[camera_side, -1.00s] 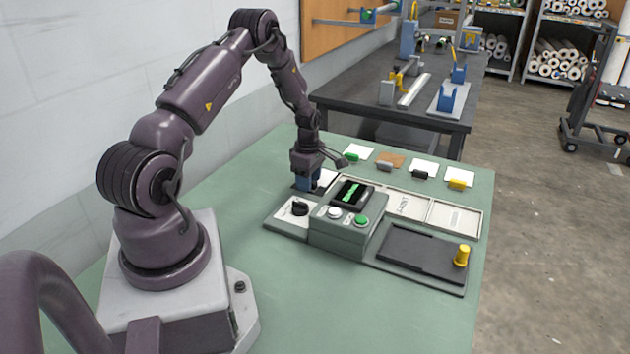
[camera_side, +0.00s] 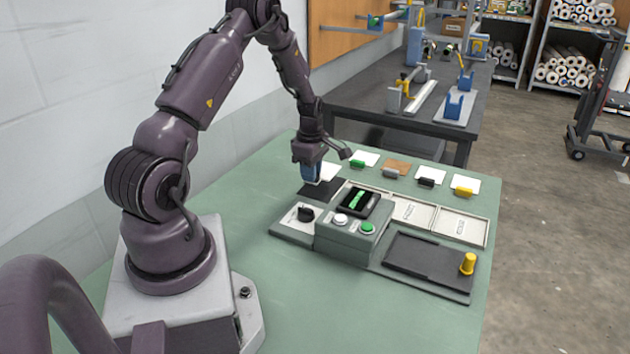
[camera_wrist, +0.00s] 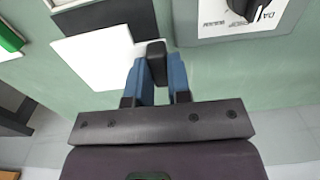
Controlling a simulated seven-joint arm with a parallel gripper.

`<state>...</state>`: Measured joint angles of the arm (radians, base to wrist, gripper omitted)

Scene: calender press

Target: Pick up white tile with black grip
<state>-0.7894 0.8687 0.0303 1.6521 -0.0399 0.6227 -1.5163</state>
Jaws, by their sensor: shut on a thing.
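My gripper (camera_side: 312,178) is shut, its blue fingers closed on a black grip (camera_wrist: 156,62) in the wrist view. The grip is at the edge of a white tile (camera_wrist: 98,58), which spreads out to the left of the fingers. In the side view this tile (camera_side: 329,172) shows as a white patch behind the fingers, above the green table. Another white tile (camera_side: 436,172) with a dark grip (camera_side: 426,182) lies in the back row.
A dark square (camera_side: 313,190) lies below my gripper. The control box (camera_side: 345,235), with a black knob (camera_side: 305,214) beside it, stands in front. Trays (camera_side: 459,225) and a black plate with a yellow knob (camera_side: 467,263) are at right. Tiles with green (camera_side: 356,164) and yellow grips (camera_side: 462,191) lie behind.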

